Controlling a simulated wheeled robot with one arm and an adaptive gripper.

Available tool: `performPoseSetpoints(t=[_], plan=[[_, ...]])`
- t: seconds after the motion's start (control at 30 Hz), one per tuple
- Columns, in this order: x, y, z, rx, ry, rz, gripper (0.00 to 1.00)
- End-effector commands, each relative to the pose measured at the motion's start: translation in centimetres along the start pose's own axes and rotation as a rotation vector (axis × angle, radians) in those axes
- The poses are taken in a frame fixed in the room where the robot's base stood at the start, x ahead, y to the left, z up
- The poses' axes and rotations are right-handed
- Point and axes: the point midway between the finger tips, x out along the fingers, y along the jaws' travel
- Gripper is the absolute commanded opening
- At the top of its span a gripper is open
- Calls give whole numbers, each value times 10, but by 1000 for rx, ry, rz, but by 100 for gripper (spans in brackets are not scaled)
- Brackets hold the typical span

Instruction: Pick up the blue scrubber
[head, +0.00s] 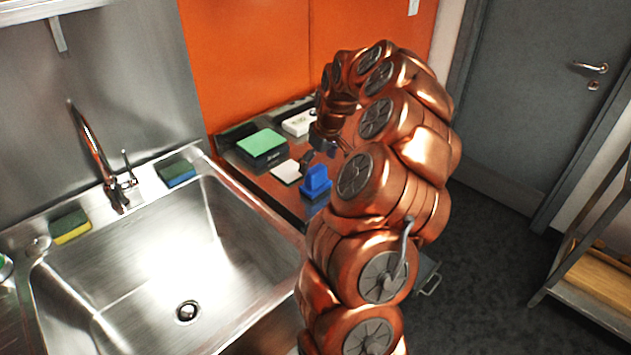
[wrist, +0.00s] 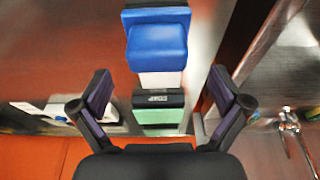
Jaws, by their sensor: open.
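The blue scrubber (head: 316,180), a blue block with a raised handle-like top, sits on the reddish-brown counter right of the sink. In the wrist view the blue scrubber (wrist: 157,47) is at upper middle, beyond the fingertips and roughly centred between them. My gripper (wrist: 160,92) is open with nothing between its fingers that I can see it touching. In the head view my gripper (head: 324,146) is above the counter, just behind the scrubber, and is partly hidden by my arm.
A white block (head: 286,171) lies close beside the scrubber. A green-topped black block (head: 262,143) and a white item (head: 299,123) are farther back.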

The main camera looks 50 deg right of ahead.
Motion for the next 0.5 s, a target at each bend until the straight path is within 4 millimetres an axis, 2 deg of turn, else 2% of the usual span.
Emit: performPoseSetpoints(t=[0.27,0.5], plan=[[15,0,0,0,-3,-2,100],[39,2,0,0,-3,-4,100]])
